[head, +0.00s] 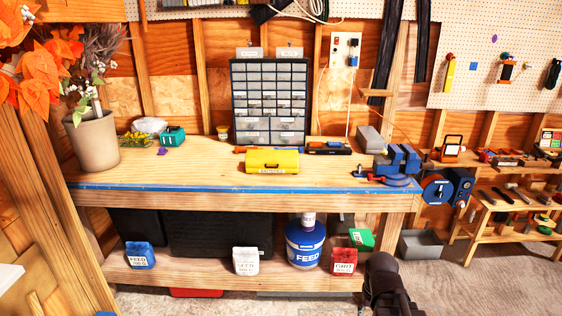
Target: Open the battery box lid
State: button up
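The yellow battery box (272,161) sits on the workbench near its middle, in front of the drawer cabinet. It has a dark-lettered label on its front, and its lid looks shut. A dark part of my arm, seemingly with my gripper (382,268) at its upper end, shows at the bottom right, in front of the bench's lower shelf. It is apart from the box, below and to its right in the picture. The fingers cannot be made out, and nothing held is visible.
The drawer cabinet (268,103) stands behind the box. A blue vise (402,158) is at the bench's right end. A plant pot (94,143) stands at the left. The workbench (190,176) is clear left of the box and along its front.

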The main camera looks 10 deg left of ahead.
aim_at(254, 159)
jog(key=z, duration=0.15)
jog(key=i, duration=1.1)
jog(key=z, duration=0.1)
